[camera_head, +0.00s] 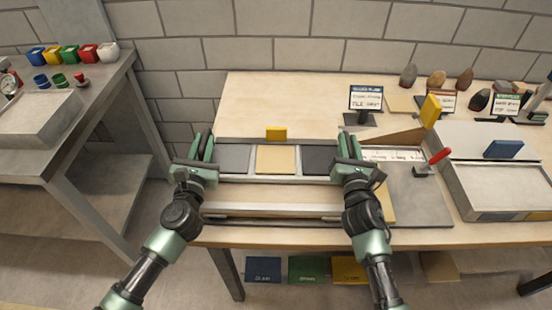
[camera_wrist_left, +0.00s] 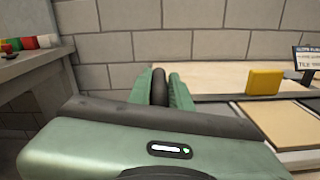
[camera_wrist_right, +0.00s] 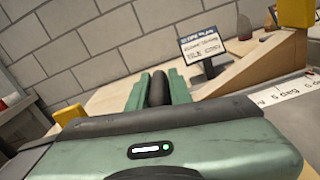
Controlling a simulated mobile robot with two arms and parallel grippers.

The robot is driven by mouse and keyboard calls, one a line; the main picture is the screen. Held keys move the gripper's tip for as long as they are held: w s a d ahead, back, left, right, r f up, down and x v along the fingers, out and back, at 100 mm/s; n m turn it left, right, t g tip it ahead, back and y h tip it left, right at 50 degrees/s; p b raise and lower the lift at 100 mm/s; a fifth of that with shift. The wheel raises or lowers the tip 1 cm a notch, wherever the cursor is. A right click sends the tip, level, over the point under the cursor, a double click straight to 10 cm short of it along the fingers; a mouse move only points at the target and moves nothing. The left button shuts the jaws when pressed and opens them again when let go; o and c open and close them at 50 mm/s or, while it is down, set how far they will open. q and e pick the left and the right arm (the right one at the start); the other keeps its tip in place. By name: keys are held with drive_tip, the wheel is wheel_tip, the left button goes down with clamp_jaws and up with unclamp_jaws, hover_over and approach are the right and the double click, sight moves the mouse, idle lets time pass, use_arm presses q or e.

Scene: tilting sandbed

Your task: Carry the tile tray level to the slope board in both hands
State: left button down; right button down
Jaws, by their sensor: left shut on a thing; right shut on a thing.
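The tile tray (camera_head: 262,179) spans between my grippers in the head view, looking roughly level. It holds a tan tile (camera_head: 276,160) between two dark grey tiles (camera_head: 234,158). My left gripper (camera_head: 207,148) is shut on its left end and my right gripper (camera_head: 349,147) is shut on its right end. The gripped edges are hidden by the fingers. I cannot tell its height above the table. The slope board (camera_head: 420,203), grey with a wooden wedge (camera_head: 402,137) and a printed degree scale (camera_head: 392,155), is just right of my right gripper.
A yellow block (camera_head: 276,133) stands at the tray's far edge. A red-handled part (camera_head: 439,156) and a second yellow block (camera_head: 430,110) are by the slope board. A sign (camera_head: 366,98) stands behind. A grey sand tray (camera_head: 505,190) is at right. Bare tabletop (camera_head: 290,100) lies behind the tray.

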use_arm(q)
drive_tip(key=shift+w+a+f, duration=0.1)
drive_tip(key=shift+a+f, duration=0.05)
use_arm(e)
drive_tip(key=shift+w+d, duration=0.1)
use_arm(q)
drive_tip(key=c, duration=1.3)
unclamp_jaws()
use_arm(e)
drive_tip(key=c, duration=1.3)
unclamp_jaws()
drive_tip(key=shift+f, duration=0.1)
use_arm(q)
drive_tip(key=shift+s, duration=0.25)
use_arm(e)
drive_tip(key=shift+s, duration=0.25)
use_arm(q)
drive_tip(key=shift+s, duration=0.25)
use_arm(e)
drive_tip(key=shift+w, duration=0.1)
use_arm(q)
drive_tip(key=s, duration=1)
drive_tip(key=shift+s+a, duration=0.15)
drive_tip(key=shift+s, duration=0.6)
use_arm(e)
drive_tip(key=shift+s, duration=0.2)
drive_tip(key=s, duration=1.1)
drive_tip(key=shift+s+a, duration=0.35)
drive_tip(key=shift+s, duration=0.05)
